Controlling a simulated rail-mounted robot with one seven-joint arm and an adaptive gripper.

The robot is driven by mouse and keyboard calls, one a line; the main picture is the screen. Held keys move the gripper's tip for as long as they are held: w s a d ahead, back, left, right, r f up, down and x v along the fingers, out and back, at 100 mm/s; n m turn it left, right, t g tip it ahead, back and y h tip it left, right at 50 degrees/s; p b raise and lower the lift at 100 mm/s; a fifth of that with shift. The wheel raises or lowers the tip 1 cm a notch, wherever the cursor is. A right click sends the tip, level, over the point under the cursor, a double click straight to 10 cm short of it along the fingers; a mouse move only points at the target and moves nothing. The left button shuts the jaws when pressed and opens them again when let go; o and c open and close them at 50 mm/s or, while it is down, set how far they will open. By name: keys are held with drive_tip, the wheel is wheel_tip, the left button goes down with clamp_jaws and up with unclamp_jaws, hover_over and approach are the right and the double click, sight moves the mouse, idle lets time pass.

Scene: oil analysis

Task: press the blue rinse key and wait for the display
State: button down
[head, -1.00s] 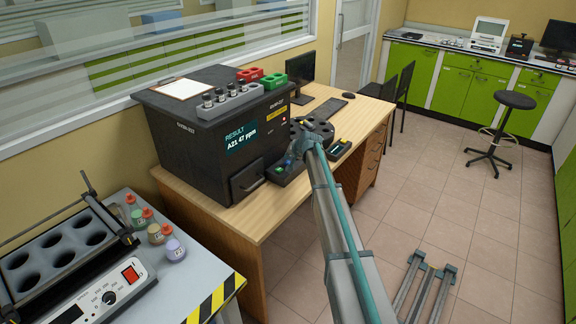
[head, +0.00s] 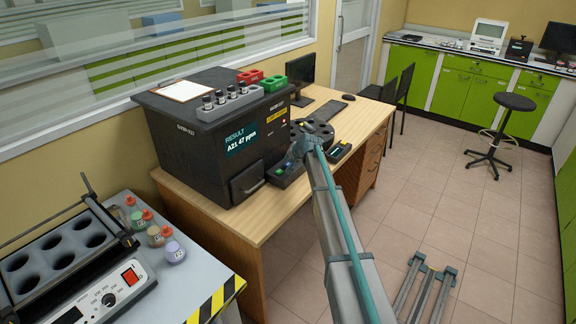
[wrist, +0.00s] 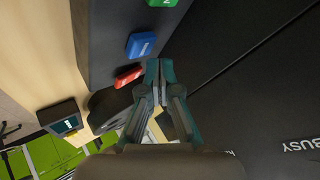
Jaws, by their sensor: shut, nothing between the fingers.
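The analyser (head: 190,145) is a large black box on the wooden desk. Its display (head: 241,140) reads "RESULT A21 47 ppm" in the head view. In the wrist view the blue key (wrist: 141,45) sits on a dark panel between a green key (wrist: 162,3) and a red key (wrist: 128,78). My gripper (wrist: 159,66) is shut and empty. Its fingertips appear just right of the blue and red keys; I cannot tell whether they touch the panel. In the head view my gripper's end is by the key panel and partly hides it.
A grey vial rack (head: 228,101), a red rack (head: 250,76) and a green rack (head: 273,82) stand on the analyser. A dark carousel (head: 319,130) and a small handheld device (head: 339,151) are close to my gripper. The desk front (head: 235,220) is clear.

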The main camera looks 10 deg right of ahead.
drive_tip(key=shift+f, duration=0.1)
idle(0.3)
drive_tip(key=shift+f+b, duration=0.3)
drive_tip(key=shift+f, duration=0.05)
drive_tip(key=shift+f+b, duration=0.35)
drive_tip(key=shift+f, duration=0.2)
idle(0.8)
drive_tip(key=shift+r, duration=0.1)
drive_tip(key=shift+r+p, duration=0.35)
drive_tip(key=shift+r, duration=0.55)
drive_tip(key=shift+r, duration=0.1)
drive_tip(key=shift+r+p, duration=0.85)
drive_tip(key=shift+r, duration=1.55)
